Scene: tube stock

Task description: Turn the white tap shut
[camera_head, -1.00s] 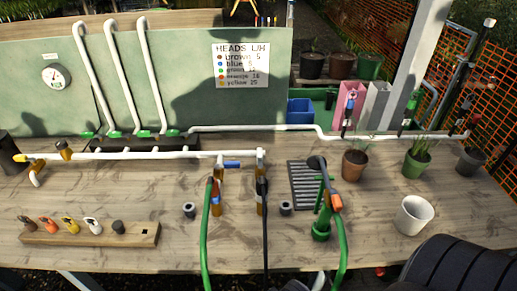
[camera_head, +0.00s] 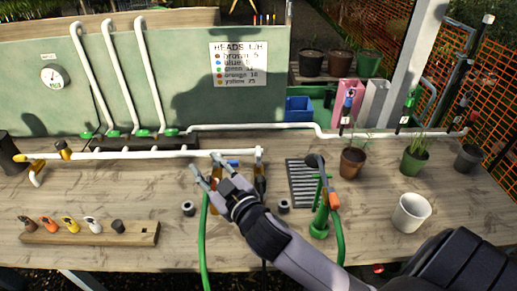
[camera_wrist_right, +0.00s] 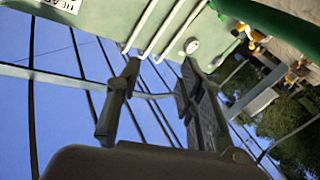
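My right gripper (camera_head: 205,163) reaches over the table in the head view, at the right part of the horizontal white pipe (camera_head: 125,154). Its two fingers are spread and hold nothing. They also stand apart in the wrist view (camera_wrist_right: 160,70), with nothing between them. The hand hides part of the fittings below the pipe; a blue handle (camera_head: 232,163) shows beside it. A small white tap-like piece (camera_head: 93,225) stands in the wooden rack (camera_head: 140,238) at front left, well away from the gripper. I cannot tell whether it is the white tap. My left gripper is not in view.
A green hose (camera_head: 203,235) hangs below the hand. A white pot (camera_head: 411,212) stands at right. The front left table around the rack is clear.

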